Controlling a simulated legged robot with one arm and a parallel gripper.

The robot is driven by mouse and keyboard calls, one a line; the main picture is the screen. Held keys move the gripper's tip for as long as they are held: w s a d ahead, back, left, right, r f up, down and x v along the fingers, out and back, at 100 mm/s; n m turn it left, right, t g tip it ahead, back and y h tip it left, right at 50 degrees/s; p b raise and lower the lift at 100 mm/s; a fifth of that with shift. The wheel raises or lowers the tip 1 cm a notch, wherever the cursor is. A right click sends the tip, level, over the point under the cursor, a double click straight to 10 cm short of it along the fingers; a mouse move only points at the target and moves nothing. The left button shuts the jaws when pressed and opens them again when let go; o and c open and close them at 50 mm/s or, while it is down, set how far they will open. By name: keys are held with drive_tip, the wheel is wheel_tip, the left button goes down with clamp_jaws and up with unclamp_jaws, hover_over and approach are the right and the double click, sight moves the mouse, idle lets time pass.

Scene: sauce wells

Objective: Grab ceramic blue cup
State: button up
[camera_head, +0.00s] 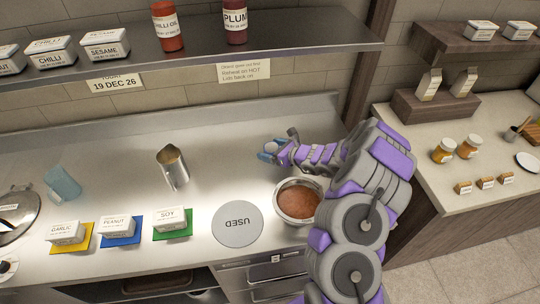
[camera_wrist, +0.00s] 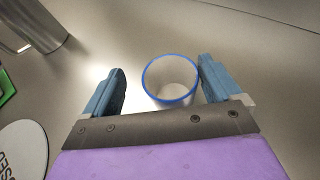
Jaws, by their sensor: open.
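A white cup with a blue rim (camera_wrist: 170,88) stands upright in the wrist view, and I look down into its pale, empty-looking inside. My gripper (camera_wrist: 163,66) is open, with one blue finger on each side of the cup. The cup is nearer the right finger, and a gap shows at the left finger. In the head view my gripper (camera_head: 268,152) is low over the steel counter, and the cup is hard to tell apart from the blue fingers there. A translucent light-blue vessel (camera_head: 65,182) is at the counter's left.
A steel jug (camera_head: 172,168) stands left of my gripper. Labelled tubs (camera_head: 170,219) sit on coloured mats. A shelf (camera_head: 200,62) overhangs the back.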

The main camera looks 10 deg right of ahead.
sight(266, 147)
drive_tip(key=x, duration=0.2)
drive_tip(key=shift+w+f, duration=0.3)
drive_tip(key=shift+w, duration=0.3)
drive_tip(key=shift+w+d, duration=0.1)
drive_tip(key=shift+d, duration=0.4)
drive_tip(key=shift+a, duration=0.65)
drive_tip(key=c, duration=0.7)
drive_tip(key=shift+d, duration=0.35)
drive_tip(key=c, duration=0.4)
drive_tip(key=shift+d, duration=0.15)
drive_tip(key=shift+r, duration=0.1)
